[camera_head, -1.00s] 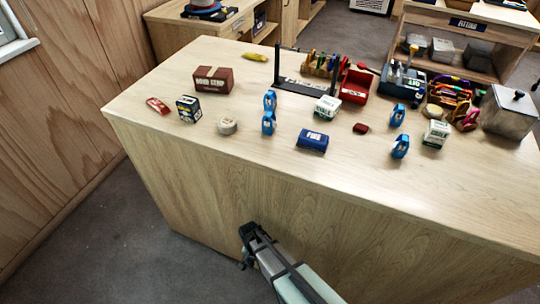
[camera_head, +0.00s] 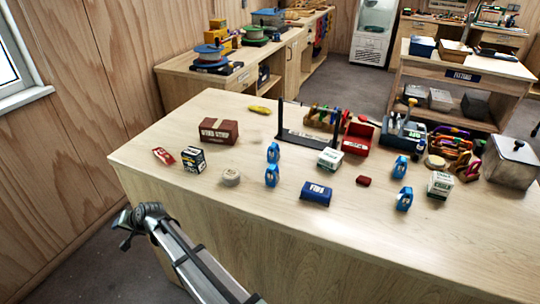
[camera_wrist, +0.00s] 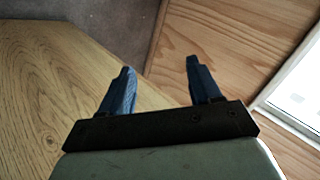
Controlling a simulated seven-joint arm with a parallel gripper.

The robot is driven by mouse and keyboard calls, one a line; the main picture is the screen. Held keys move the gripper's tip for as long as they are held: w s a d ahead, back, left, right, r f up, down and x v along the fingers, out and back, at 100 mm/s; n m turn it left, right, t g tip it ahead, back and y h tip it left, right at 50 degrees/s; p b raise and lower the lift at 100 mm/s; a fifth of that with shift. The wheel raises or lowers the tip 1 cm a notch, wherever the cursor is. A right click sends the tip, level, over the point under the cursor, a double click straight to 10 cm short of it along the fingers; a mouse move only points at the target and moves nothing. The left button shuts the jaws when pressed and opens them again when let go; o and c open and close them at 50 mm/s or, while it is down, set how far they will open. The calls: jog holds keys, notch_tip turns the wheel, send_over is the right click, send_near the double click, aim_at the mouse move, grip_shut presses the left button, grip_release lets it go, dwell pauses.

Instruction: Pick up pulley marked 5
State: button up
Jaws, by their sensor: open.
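Several blue pulleys stand on the wooden table. Two are near the middle, a far pulley (camera_head: 273,152) and a nearer pulley (camera_head: 272,175). Two more are to the right, a far pulley (camera_head: 400,167) and a nearer pulley (camera_head: 404,199). Their markings are too small to read, so I cannot tell which is marked 5. My gripper (camera_head: 124,226) is off the table's left front corner, well away from the pulleys. In the wrist view, my gripper (camera_wrist: 159,67) has its two blue fingers apart with nothing between them; no pulley shows there.
A brown box (camera_head: 220,131), a small dark box (camera_head: 194,159), a tape roll (camera_head: 230,177) and a blue pouch (camera_head: 316,193) sit among the pulleys. A black rack (camera_head: 305,137) stands behind. A grey bin (camera_head: 510,162) is at right. The table's front strip is clear.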

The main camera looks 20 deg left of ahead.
jog(key=w+a+r+n+y, duration=0.1)
jog(key=w+a+r+n, duration=0.1)
jog(key=r, duration=0.6)
jog(key=w+a+r+n+y, duration=0.1)
jog(key=w+r, duration=0.2)
jog(key=r, duration=0.6)
notch_tip(320, 180, up, 15)
jog(key=n+t+h, duration=0.1)
jog(key=n+h, duration=0.6)
jog(key=n, duration=0.2)
send_over(274, 145)
jog(key=d, duration=0.4)
jog(key=x, duration=0.8)
jog(key=shift+w+a+f, duration=0.1)
jog(key=shift+d+x, duration=0.15)
jog(key=shift+x, duration=1.2)
jog(key=shift+d+x, duration=0.1)
jog(key=shift+x, duration=1.2)
jog(key=shift+f, duration=0.1)
